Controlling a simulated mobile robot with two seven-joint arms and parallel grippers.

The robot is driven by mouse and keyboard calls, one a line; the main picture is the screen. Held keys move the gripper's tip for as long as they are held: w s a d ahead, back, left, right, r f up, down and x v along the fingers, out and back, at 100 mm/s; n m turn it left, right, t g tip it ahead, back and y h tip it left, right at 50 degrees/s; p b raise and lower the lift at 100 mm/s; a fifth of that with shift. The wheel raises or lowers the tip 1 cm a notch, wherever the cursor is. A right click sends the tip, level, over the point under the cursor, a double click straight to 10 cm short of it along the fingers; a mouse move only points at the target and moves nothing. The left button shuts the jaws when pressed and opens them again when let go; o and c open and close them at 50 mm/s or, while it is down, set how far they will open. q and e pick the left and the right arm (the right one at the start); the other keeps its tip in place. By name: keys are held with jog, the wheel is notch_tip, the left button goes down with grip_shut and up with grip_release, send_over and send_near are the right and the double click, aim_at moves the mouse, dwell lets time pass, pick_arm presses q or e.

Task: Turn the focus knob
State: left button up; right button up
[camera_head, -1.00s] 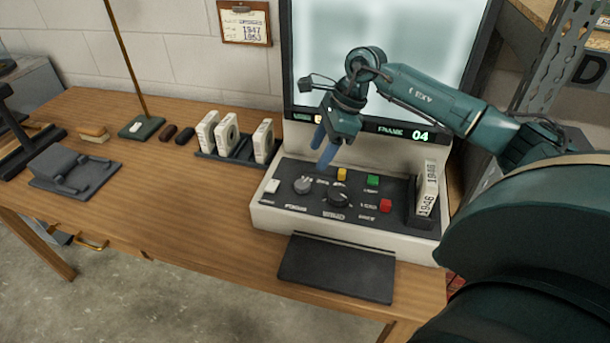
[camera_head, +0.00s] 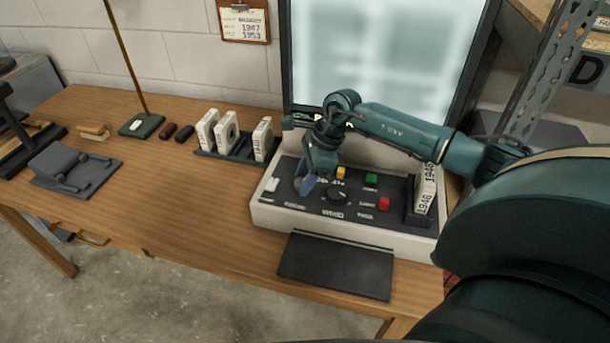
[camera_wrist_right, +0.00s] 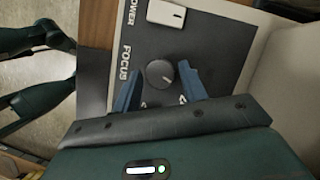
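The focus knob (camera_wrist_right: 160,73) is a round dark knob with a pale pointer line beside the word FOCUS in the right wrist view. In the head view my right gripper mostly covers it. My right gripper (camera_wrist_right: 160,84) is open, with one blue finger on each side of the knob. A gap shows between the knob and each finger in the wrist view; I cannot tell the fingers' exact height. In the head view the right gripper (camera_head: 306,186) points down at the left part of the reader's control panel (camera_head: 290,206). My left gripper is not in view.
A white power switch (camera_wrist_right: 166,13) sits beside the knob. A black knob (camera_head: 337,198) and yellow (camera_head: 341,173), green (camera_head: 371,179) and red (camera_head: 383,203) buttons are to the right. The screen (camera_head: 385,55) looks blurred. A rack of boxes (camera_head: 237,152) stands behind left.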

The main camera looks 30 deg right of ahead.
jog(key=c, duration=0.7)
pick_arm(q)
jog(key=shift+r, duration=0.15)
